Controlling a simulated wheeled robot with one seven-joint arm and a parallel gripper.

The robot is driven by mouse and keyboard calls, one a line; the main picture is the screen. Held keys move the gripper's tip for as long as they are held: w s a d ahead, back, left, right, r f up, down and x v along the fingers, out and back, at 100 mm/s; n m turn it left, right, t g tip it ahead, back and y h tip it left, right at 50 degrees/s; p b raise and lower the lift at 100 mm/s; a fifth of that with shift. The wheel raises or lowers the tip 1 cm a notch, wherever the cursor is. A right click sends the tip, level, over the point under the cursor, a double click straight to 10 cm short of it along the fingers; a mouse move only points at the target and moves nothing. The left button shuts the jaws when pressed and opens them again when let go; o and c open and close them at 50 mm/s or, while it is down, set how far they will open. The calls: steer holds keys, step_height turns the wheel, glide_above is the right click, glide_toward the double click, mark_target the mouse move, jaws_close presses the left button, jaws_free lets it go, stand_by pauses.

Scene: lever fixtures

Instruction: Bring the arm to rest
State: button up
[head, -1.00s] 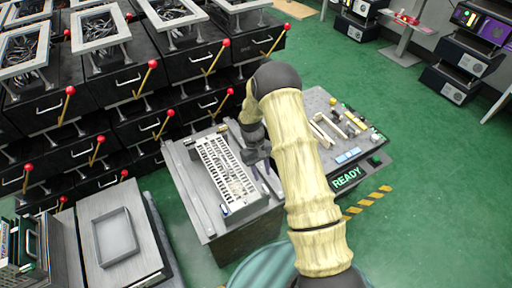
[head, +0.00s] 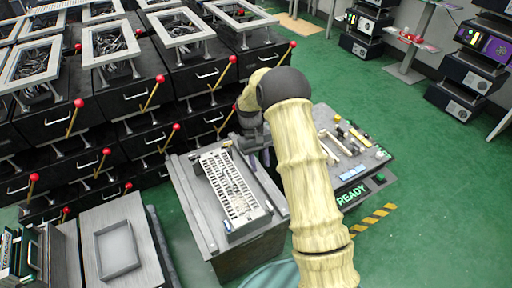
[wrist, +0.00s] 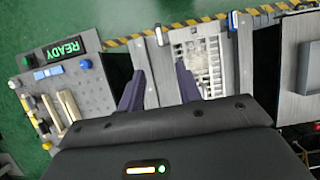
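My arm reaches up and forward from the bottom of the head view, with its pale ribbed sleeve bent at a dark elbow. My gripper (wrist: 160,88) shows two dark purple fingers in the wrist view, set apart with nothing between them. In the head view my gripper's end is partly hidden behind the arm, near the back of the metal worktable. A pale slotted rack (head: 231,188) lies on that worktable (head: 188,200). It also shows beyond the fingers in the wrist view (wrist: 200,55). I see no contact between the fingers and the rack.
Black drawer cabinets with red-knobbed yellow levers (head: 152,92) fill the left and back. A side bench with a green READY sign (head: 351,195) and small parts stands right of the arm. A grey tray (head: 117,250) is at lower left. Green floor (head: 430,150) is open at right.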

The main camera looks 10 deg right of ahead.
steer(key=s+d+r+m+t+y, duration=0.15)
steer(key=s+r+t, duration=0.25)
steer(key=s+r, duration=0.55)
steer(key=s+d+r+m+t, duration=0.1)
steer(key=s+r+m+t, duration=0.15)
steer(key=s+r, duration=0.65)
steer(key=p+v, duration=1)
steer(key=p, duration=0.4)
steer(key=shift+s+r, duration=0.25)
steer(key=shift+s, duration=0.1)
steer(key=shift+a, duration=0.15)
steer(key=shift+a, duration=0.1)
stand_by(1.2)
